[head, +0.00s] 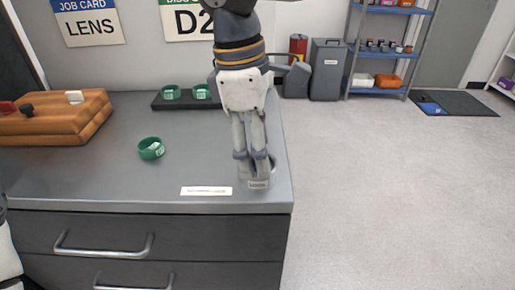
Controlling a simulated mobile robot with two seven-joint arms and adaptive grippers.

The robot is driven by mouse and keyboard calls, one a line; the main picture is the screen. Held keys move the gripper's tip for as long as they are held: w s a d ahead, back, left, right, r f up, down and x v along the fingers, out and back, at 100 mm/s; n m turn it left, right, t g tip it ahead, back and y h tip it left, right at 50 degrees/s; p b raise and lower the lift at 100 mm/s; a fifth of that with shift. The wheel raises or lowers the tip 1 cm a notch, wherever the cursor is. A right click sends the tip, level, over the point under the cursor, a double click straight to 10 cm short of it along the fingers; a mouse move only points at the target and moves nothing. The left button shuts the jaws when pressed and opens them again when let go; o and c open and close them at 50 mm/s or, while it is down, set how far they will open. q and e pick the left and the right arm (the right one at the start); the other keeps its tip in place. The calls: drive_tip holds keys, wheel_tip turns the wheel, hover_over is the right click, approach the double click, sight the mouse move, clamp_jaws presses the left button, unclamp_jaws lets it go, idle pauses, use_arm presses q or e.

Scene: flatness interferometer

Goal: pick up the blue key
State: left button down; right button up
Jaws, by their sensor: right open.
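I cannot make out a blue key in the head view. My right gripper (251,172) points down at the bench's front right corner and is open. Its fingers are over a small round holder (270,164) with a small label on its front. The fingers hide most of this holder and anything in it. Only a white and dark piece of my left arm shows at the left edge, without fingers.
A green ring (151,148) lies on the grey bench (90,180). More green rings sit on a black tray (185,104) behind. A wooden block (60,125) with red, black and white pieces stands at left. Open floor lies to the right.

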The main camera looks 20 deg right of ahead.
drive_tip(key=c, duration=1.3)
drive_tip(key=shift+r, duration=0.1)
drive_tip(key=shift+c, duration=0.2)
